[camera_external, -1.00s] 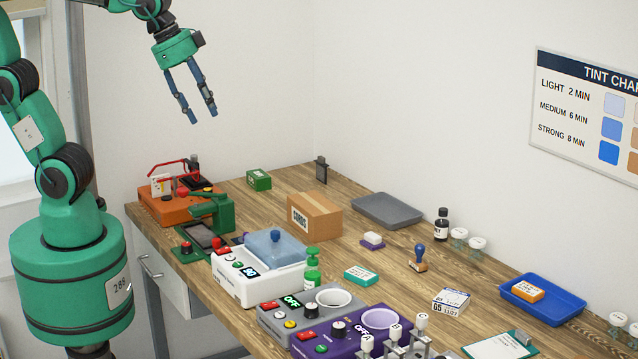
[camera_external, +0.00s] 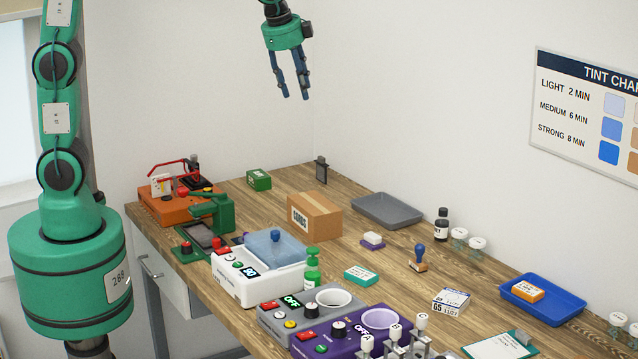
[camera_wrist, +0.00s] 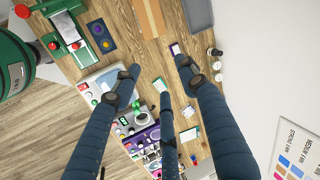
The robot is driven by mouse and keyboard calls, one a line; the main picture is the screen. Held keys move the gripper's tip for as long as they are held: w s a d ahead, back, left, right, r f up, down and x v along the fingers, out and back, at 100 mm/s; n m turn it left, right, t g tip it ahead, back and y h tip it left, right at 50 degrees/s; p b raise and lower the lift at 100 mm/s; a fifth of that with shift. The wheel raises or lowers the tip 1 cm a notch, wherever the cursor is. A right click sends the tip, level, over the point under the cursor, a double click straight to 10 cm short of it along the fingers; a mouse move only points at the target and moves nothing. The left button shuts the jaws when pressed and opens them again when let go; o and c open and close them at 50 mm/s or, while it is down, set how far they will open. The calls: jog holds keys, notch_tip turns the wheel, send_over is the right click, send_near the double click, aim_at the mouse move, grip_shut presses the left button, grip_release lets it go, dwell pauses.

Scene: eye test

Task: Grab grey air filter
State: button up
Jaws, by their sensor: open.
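My gripper (camera_external: 296,97) is open and empty, high in the air above the back of the table, with its blue fingers pointing down. Its fingers also show in the wrist view (camera_wrist: 160,88), spread with nothing held between them. I cannot make out a thing that is surely the grey air filter. A small dark grey upright panel (camera_external: 321,171) stands at the table's back edge, below my gripper in the picture; I cannot tell what it is. A flat grey tray (camera_external: 387,210) lies to the right of it, apart from my gripper.
A cardboard box (camera_external: 314,217) and a small green box (camera_external: 259,180) stand on the wooden table (camera_external: 350,280). Machines fill its left and front: orange (camera_external: 182,207), white (camera_external: 258,272), purple (camera_external: 345,345). A blue tray (camera_external: 542,300) and bottle (camera_external: 441,225) stand right, by the wall.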

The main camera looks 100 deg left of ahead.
jog(key=w+a+f+m+g, duration=0.1)
jog(key=w+a+f, duration=0.1)
jog(key=a, duration=0.4)
jog(key=w+a+f, duration=0.2)
jog(key=a+f, duration=0.1)
jog(key=a, duration=0.4)
jog(key=m+g+p, duration=0.3)
jog(key=m+g, duration=0.1)
send_near(322, 158)
jog(key=d+r, duration=0.1)
jog(key=shift+w+r, duration=0.15)
jog(key=shift+d, duration=0.1)
jog(key=shift+x, duration=4.3)
jog(key=shift+a+x, duration=0.15)
jog(key=shift+x, duration=1.15)
jog(key=shift+a+x, duration=0.15)
jog(key=shift+x, duration=1.15)
